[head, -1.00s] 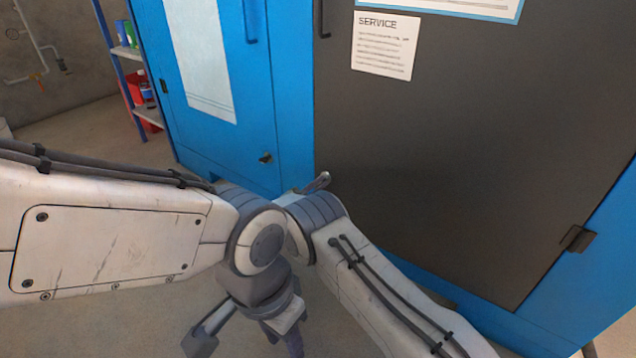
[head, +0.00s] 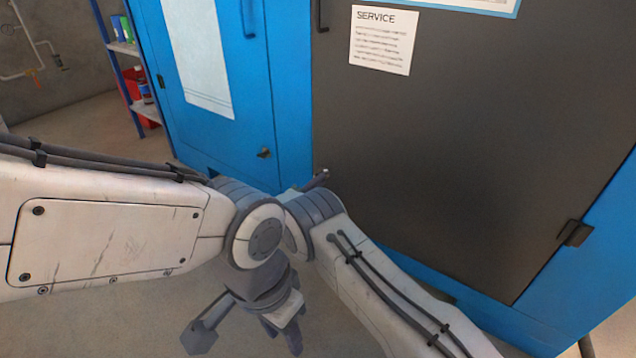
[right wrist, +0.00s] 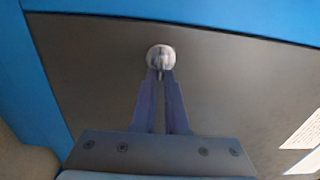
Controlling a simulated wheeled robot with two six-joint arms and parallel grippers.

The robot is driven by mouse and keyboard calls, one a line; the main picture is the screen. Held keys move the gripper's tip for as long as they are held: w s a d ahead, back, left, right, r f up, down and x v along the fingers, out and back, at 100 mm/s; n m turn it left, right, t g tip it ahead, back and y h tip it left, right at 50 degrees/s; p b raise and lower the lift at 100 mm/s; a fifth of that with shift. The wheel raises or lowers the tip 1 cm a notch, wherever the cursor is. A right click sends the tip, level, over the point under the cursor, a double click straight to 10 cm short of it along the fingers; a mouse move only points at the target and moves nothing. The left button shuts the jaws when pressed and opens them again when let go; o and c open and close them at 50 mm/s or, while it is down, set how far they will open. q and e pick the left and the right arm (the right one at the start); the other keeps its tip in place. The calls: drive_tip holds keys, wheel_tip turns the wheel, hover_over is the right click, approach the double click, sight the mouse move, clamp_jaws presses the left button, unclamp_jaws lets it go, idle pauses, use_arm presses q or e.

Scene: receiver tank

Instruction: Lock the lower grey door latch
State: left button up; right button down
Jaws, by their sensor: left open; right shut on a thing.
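The grey door (head: 470,150) stands closed in its blue cabinet in the head view. In the right wrist view the lower latch is a small round metal piece (right wrist: 160,57) on the grey door (right wrist: 90,70), near its edge. My right gripper (right wrist: 160,76) is shut on the latch's thin turning part, with both fingers close together. In the head view only the tip of my right gripper (head: 318,179) shows past the arm, and the latch is hidden there. My left gripper (head: 245,340) hangs open and empty over the floor, below the arm.
A blue door (head: 235,140) with a small dark latch (head: 264,153) is left of the grey door. A service notice (head: 383,40) is on the grey door. A hinge (head: 575,233) sits at its right edge. A shelf (head: 128,50) stands far left.

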drive_tip(key=shift+a+f, duration=0.1)
idle(0.4)
drive_tip(key=c, duration=0.9)
unclamp_jaws()
drive_tip(key=shift+c, duration=0.2)
